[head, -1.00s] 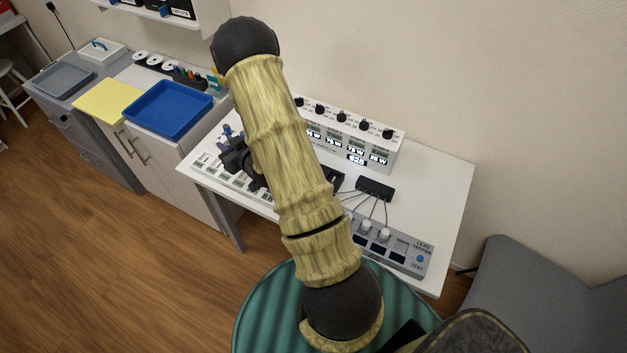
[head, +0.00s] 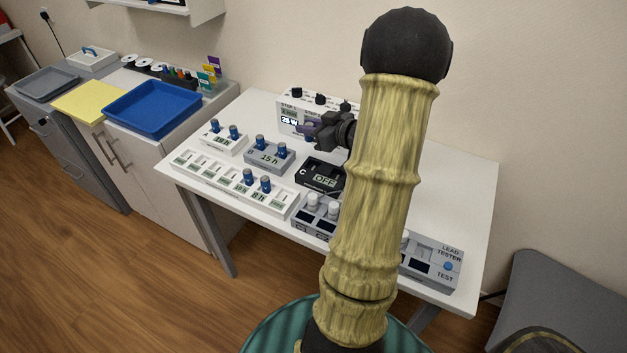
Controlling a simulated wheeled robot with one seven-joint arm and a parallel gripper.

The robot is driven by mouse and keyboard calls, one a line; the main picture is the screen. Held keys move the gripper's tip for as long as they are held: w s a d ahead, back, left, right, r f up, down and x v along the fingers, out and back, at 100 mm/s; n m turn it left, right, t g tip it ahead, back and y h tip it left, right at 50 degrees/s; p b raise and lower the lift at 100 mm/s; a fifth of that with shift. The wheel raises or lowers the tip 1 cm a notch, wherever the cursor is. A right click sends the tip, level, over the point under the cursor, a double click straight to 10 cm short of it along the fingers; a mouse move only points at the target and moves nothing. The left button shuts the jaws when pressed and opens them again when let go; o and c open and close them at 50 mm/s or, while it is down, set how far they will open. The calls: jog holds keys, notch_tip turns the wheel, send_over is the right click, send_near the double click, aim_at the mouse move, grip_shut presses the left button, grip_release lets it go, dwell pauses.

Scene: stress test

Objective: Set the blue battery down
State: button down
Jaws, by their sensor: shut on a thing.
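My gripper (head: 318,131) is in front of the white step console, above the back of the table, its arm rising from the lower right. It is shut on a small bluish-purple piece (head: 307,129), taken to be the blue battery; its lower end is hard to make out. Other blue batteries stand upright in pairs: in the grey-white block (head: 222,145) at the left, in the grey block B (head: 268,160) reading 15 h, and in the long slotted tray (head: 215,185) in front. The black block C (head: 318,173) reads OFF, with no battery visible in it.
The white console (head: 291,113) with black knobs stands behind the gripper. A grey lead tester (head: 438,262) with white knobs lies along the front right, partly hidden by my arm. A blue tray (head: 155,108) and yellow sheet (head: 92,100) are on the left cabinet.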

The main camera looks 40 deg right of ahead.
jog(key=shift+s+d, duration=0.25)
jog(key=shift+s, duration=0.05)
jog(key=shift+f, duration=0.15)
notch_tip(320, 180, down, 6)
jog(key=shift+f+b, duration=0.1)
jog(key=shift+b, duration=0.4)
jog(key=shift+f, duration=1.8)
